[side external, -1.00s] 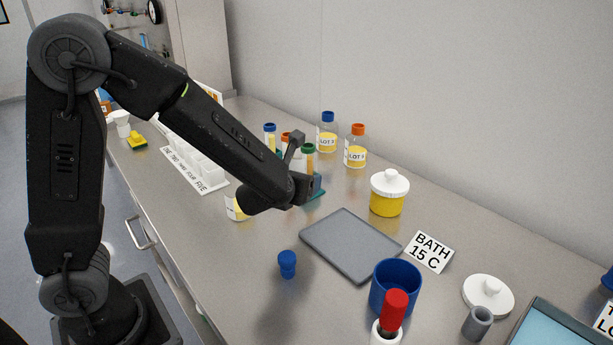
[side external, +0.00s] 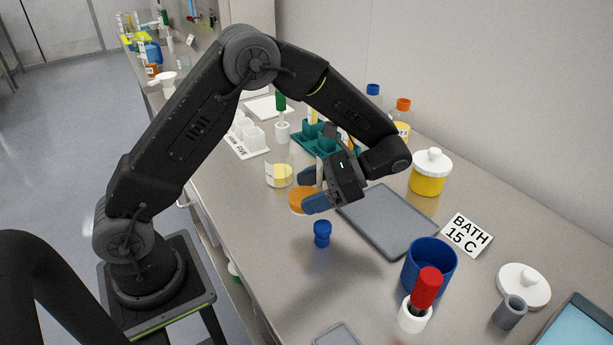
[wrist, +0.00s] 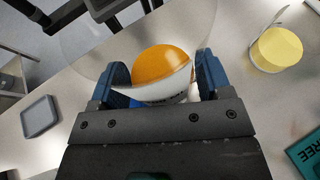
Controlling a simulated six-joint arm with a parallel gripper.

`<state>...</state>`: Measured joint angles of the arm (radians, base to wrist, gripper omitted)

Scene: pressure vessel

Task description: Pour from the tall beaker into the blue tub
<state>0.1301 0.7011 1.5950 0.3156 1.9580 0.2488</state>
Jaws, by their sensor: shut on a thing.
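My gripper (side external: 314,190) is shut on a clear beaker, which I take to be the tall beaker, with orange liquid (side external: 300,199) low in it. In the wrist view the orange liquid (wrist: 164,66) shows between the two blue fingers, with the wide clear rim around it. The glass walls are hard to make out in the side view. The beaker is above the bench, left of the grey slab. The blue tub (side external: 428,273) stands upright to the right and nearer the camera, apart from the gripper. Its floor is not visible.
A blue stopper (side external: 321,233) stands below the gripper. A grey slab (side external: 390,222) lies between gripper and tub. A red-handled tool (side external: 427,288) stands in a white holder against the tub's near side in view. A beaker of yellow liquid (side external: 279,174) and green rack (side external: 324,138) are behind.

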